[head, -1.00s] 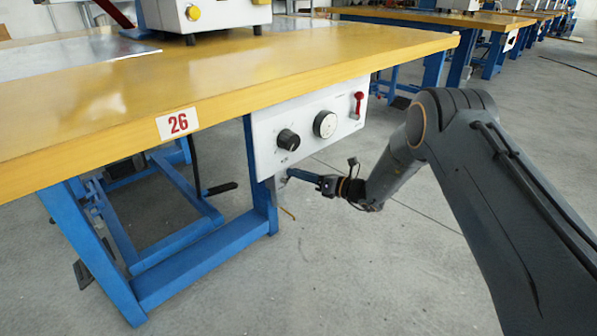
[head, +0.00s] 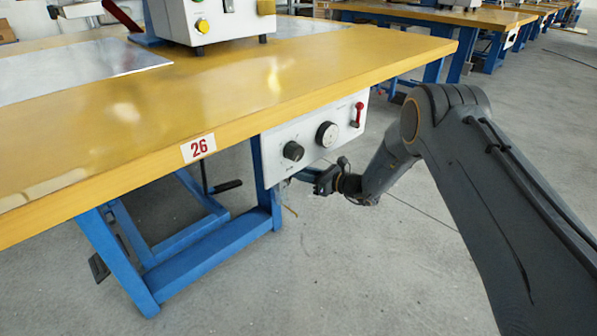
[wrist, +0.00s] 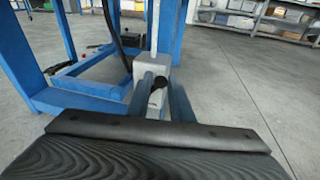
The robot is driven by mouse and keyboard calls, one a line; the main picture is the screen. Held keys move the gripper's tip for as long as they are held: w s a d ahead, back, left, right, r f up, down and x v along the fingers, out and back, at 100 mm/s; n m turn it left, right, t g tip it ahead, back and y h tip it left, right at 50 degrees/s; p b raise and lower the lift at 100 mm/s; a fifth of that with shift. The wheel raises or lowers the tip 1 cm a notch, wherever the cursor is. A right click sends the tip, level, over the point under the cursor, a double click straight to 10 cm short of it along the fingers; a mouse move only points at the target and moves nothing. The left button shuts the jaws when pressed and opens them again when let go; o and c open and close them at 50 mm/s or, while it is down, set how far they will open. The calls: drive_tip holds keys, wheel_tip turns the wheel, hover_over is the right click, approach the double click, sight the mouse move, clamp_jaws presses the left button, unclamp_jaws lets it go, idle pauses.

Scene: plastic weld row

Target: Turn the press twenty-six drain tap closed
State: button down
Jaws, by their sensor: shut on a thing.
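The drain tap is a small grey body under the control box of press 26, at the right table leg. My gripper is shut on the lever.
The control box (head: 315,135) has two black knobs and a red switch (head: 357,114) just above my gripper. The yellow tabletop (head: 230,85) with its 26 label overhangs at left. A blue frame leg (head: 264,180) stands left of the tap. Floor to the right is clear.

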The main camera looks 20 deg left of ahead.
drive_tip(key=shift+d+f, duration=0.1)
drive_tip(key=shift+f, duration=0.2)
drive_tip(key=c, duration=1.7)
unclamp_jaws()
drive_tip(key=shift+o, duration=0.6)
drive_tip(key=shift+r, duration=0.1)
drive_tip(key=p+v, duration=0.3)
drive_tip(key=v, duration=0.4)
drive_tip(key=shift+d, duration=0.4)
drive_tip(key=shift+r, duration=0.1)
drive_tip(key=shift+c, duration=0.2)
